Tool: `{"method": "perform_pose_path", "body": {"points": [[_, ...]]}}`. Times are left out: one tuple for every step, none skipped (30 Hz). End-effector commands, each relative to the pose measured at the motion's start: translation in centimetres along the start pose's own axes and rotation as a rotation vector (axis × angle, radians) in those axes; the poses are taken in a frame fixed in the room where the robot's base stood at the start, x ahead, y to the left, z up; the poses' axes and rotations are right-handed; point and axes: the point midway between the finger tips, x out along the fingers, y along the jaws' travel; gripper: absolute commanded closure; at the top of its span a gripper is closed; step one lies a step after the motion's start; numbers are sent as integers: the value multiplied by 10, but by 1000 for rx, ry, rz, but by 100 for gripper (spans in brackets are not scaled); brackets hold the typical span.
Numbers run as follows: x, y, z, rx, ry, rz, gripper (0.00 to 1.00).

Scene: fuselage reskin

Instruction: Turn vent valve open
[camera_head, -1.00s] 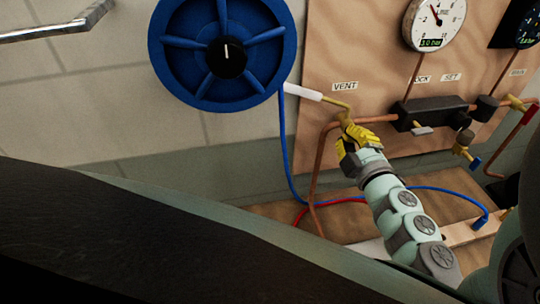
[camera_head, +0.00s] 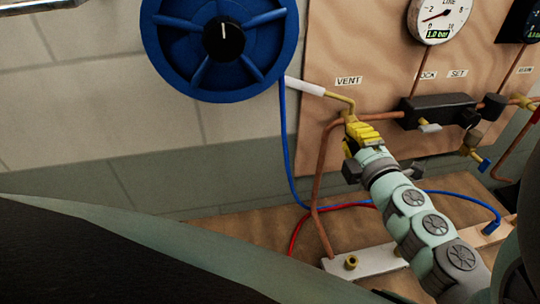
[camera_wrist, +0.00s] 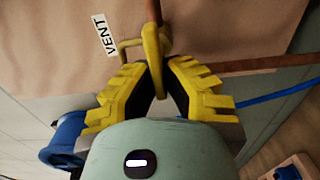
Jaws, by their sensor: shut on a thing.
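The vent valve is brass with a bent lever and a white grip (camera_head: 305,87), just below the VENT label (camera_head: 348,81). The lever points up and left, its grip end close to the blue wheel's rim. My gripper (camera_head: 352,121) has its yellow fingers at the valve's brass end, where the copper pipe meets it. In the wrist view my gripper (camera_wrist: 157,62) is shut on the brass vent valve (camera_wrist: 152,43), with the fingertips on either side of it. The contact itself is partly hidden by the fingers.
A large blue wheel (camera_head: 176,72) hangs at upper left. A round gauge (camera_head: 440,16) reading 1.0 bar and a dark block (camera_head: 437,111) on the copper pipe sit to the right. Blue and red hoses run below. A white plate (camera_head: 365,262) lies on the wooden surface.

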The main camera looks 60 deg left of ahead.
Motion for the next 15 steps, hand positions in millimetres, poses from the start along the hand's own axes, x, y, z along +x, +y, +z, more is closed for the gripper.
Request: {"method": "perform_pose_path", "body": {"points": [[0, -1, 1, -1, -2, -3, 100], [0, -1, 1, -1, -2, -3, 100], [0, -1, 1, -1, -2, -3, 100], [0, -1, 1, -1, -2, -3, 100], [0, -1, 1, -1, -2, -3, 100], [0, -1, 1, -1, -3, -3, 100], [0, -1, 1, -1, -3, -3, 89], [0, -1, 1, -1, -2, -3, 86], [0, -1, 1, -1, -2, -2, 82], [0, -1, 1, -1, -2, -2, 79], [0, -1, 1, -1, -2, -2, 76], [0, -1, 1, 0, -2, -2, 72], [0, -1, 1, 0, -2, -2, 69], [0, -1, 0, 0, -2, -2, 65], [0, -1, 1, 0, -2, -2, 61]]}}
